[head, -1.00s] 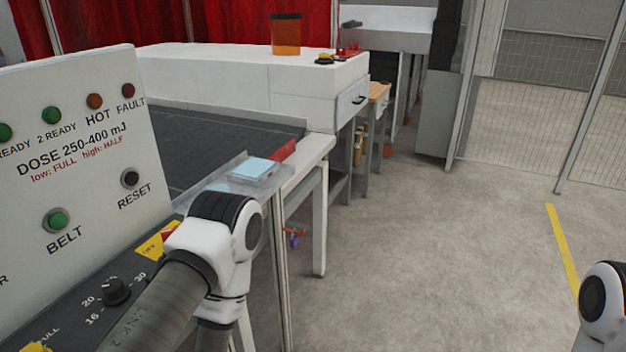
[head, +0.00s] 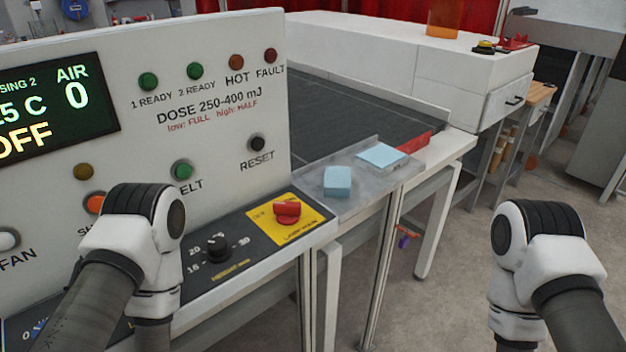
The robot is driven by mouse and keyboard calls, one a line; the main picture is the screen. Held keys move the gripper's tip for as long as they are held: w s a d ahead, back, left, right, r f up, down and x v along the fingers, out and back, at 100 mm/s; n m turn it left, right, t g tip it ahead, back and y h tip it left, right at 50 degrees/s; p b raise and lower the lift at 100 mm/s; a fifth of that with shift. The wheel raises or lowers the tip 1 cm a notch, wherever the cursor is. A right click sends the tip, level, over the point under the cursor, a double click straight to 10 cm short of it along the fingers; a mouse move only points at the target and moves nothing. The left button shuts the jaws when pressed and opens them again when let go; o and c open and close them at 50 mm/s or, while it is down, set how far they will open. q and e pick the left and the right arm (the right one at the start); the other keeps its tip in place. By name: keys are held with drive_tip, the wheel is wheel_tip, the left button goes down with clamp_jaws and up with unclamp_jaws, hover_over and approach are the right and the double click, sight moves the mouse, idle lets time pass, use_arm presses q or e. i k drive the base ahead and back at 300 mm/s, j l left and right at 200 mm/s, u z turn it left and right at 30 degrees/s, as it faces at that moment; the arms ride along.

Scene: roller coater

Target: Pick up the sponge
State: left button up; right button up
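A small light-blue block (head: 337,181), which looks like the sponge, sits on a grey metal ledge (head: 350,202) to the right of the control panel. A flatter pale-blue piece (head: 382,156), like a folded cloth or pad, lies just behind it to the right on the same ledge. The two are apart. My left arm comes in at the lower left in front of the panel, and my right arm at the lower right. Neither gripper shows; only arm links and joints are in view. Nothing touches the blue block.
The control panel (head: 225,95) with buttons and a display stands at the left. A red switch (head: 286,210) on a yellow plate is near the ledge. A dark conveyor belt (head: 360,113) runs behind it. The floor (head: 450,290) between the ledge and my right arm is clear.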

sight(338, 179)
drive_tip(key=i+l+u, duration=0.3)
drive_tip(key=l, duration=0.4)
drive_tip(key=l+u, duration=0.25)
drive_tip(key=l, duration=0.4)
drive_tip(key=i+l+u, duration=0.1)
drive_tip(key=l+u, duration=0.2)
drive_tip(key=l, duration=0.45)
